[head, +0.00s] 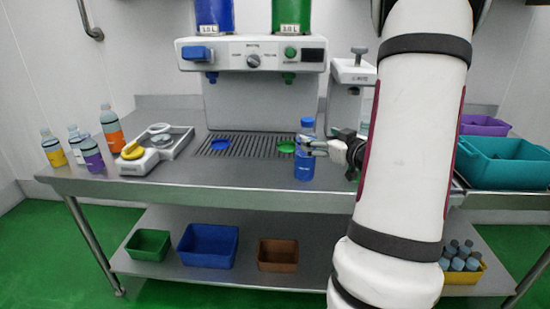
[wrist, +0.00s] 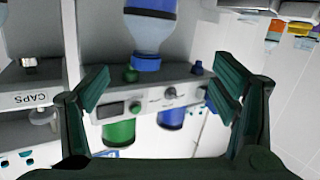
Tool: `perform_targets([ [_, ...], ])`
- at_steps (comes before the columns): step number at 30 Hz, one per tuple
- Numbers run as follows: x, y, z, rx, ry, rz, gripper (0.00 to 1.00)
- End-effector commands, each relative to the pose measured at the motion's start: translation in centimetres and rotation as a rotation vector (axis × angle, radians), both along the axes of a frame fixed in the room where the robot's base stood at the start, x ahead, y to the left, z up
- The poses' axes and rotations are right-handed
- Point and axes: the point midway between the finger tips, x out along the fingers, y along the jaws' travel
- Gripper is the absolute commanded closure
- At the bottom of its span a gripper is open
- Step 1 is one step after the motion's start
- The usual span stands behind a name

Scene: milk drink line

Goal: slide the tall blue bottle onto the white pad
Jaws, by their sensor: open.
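The tall blue bottle (head: 304,170) stands upright on the steel table near its front edge, with a blue cap and a blue label. In the wrist view, which is upside down, the bottle (wrist: 150,35) hangs from the top, cap toward the middle. My gripper (head: 312,146) is open at the bottle's upper part, reaching in from the right. In the wrist view my gripper (wrist: 163,85) has its fingers spread wide with nothing clamped between them; whether they touch the bottle cannot be told. I cannot pick out a white pad in either view; my arm hides part of the table.
A dispenser (head: 252,54) stands behind over a drip grate (head: 250,152) with blue and green discs. At left are several small bottles (head: 110,130) and a white device (head: 136,167) with a yellow disc. A teal crate (head: 505,175) is at right.

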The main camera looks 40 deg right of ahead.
Motion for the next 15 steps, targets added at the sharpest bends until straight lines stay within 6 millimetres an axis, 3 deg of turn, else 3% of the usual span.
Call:
perform_targets([
  [1, -1.0, -0.8, -2.3, 0.025, -0.037, 0.007, 0.2],
  [4, -2.6, -1.2, -3.9, 0.055, -0.108, 0.036, 0.2],
  [10, -3.8, -1.4, -4.8, 0.081, -0.175, 0.065, 0.2],
  [15, -2.3, -1.7, -4.7, 0.081, -0.179, 0.069, 0.2],
])
